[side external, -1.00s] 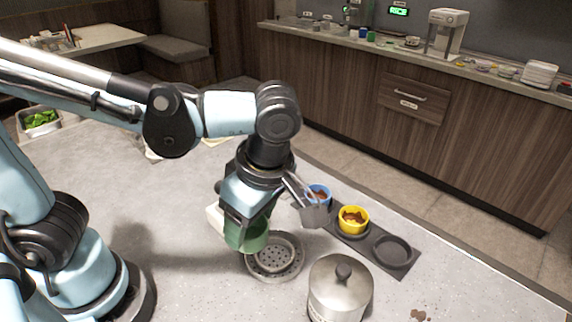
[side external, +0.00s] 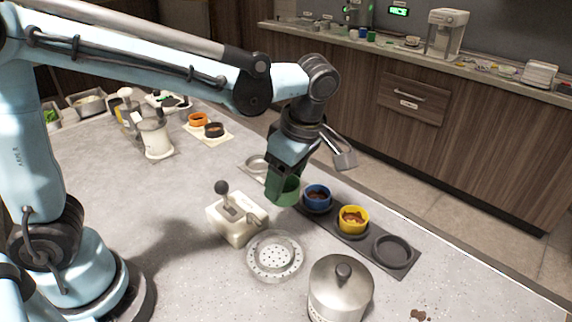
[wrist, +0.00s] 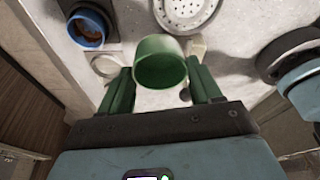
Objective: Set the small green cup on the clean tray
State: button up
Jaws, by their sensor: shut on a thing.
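My gripper (side external: 283,176) is shut on the small green cup (side external: 286,192), holding it upright or nearly so near the far end of the dark tray. In the wrist view the cup (wrist: 160,70) sits between my two green fingers, its open rim facing the camera and its inside looking empty. A pale tray (side external: 246,169) with a round ring lies behind my gripper, partly hidden by it. It also shows in the wrist view (wrist: 118,61), left of the cup. I cannot tell whether the cup is over it.
A dark tray (side external: 333,222) holds a blue cup (side external: 317,196), a yellow cup (side external: 354,220) and an empty well. A white press with a lever (side external: 237,226), a perforated round drain (side external: 275,256) and a steel lidded pot (side external: 340,290) stand nearby. Open counter lies left.

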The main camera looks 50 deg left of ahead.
jog(key=w+a+f, duration=0.3)
jog(key=w+a, duration=0.9)
jog(key=shift+d+x, duration=0.2)
jog(key=shift+x, duration=0.9)
jog(key=shift+d+x, duration=0.25)
jog(key=shift+x, duration=0.85)
jog(key=shift+d+x, duration=0.2)
jog(key=shift+x, duration=0.95)
jog(key=shift+w+f, duration=0.15)
jog(key=shift+f, duration=0.5)
jog(key=o, duration=1.1)
jog(key=shift+o, duration=0.2)
notch_tip(320, 180, up, 8)
